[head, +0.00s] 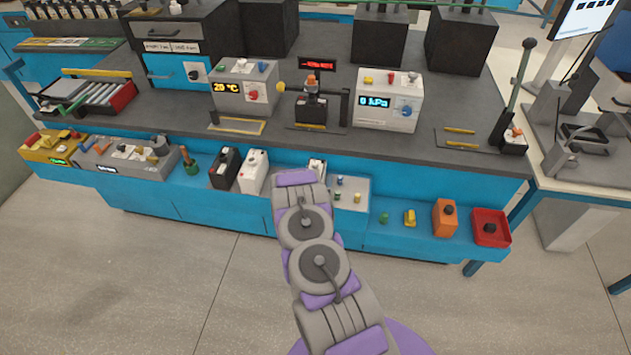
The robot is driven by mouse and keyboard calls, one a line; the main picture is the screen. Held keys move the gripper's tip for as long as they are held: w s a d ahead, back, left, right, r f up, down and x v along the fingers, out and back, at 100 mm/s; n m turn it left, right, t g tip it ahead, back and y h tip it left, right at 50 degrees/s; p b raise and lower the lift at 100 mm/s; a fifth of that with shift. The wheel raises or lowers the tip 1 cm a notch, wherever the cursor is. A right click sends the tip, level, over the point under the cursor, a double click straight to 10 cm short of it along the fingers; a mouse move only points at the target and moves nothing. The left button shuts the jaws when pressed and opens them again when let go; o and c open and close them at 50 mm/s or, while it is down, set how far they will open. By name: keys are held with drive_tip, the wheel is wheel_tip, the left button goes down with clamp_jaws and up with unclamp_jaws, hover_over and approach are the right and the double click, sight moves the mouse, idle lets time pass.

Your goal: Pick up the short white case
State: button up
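A white case (253,172) stands upright on the blue lower shelf, just right of a black case (223,168). A second white case (317,167) shows only its top and upper part behind my arm, and its lower part is hidden. I cannot tell for sure which of the two is the short one. My arm reaches up from the bottom of the picture, and its far end covers the shelf between the two white cases. I see no gripper fingers, and no case is visibly held.
The blue shelf (400,238) also carries a grey panel (353,207), an orange box (445,217) and a red tray (475,233). A dark workbench (340,140) with instruments stands above it. The floor (170,270) in front is clear.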

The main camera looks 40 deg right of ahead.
drive_tip(key=shift+c, duration=0.6)
drive_tip(key=shift+a+r, duration=0.25)
drive_tip(key=shift+a, duration=0.7)
drive_tip(key=c, duration=0.6)
drive_tip(key=shift+d+f, duration=0.15)
drive_tip(key=shift+d, duration=0.55)
drive_tip(key=c, duration=0.8)
drive_tip(key=shift+a, duration=0.3)
clamp_jaws()
drive_tip(key=shift+a, duration=0.15)
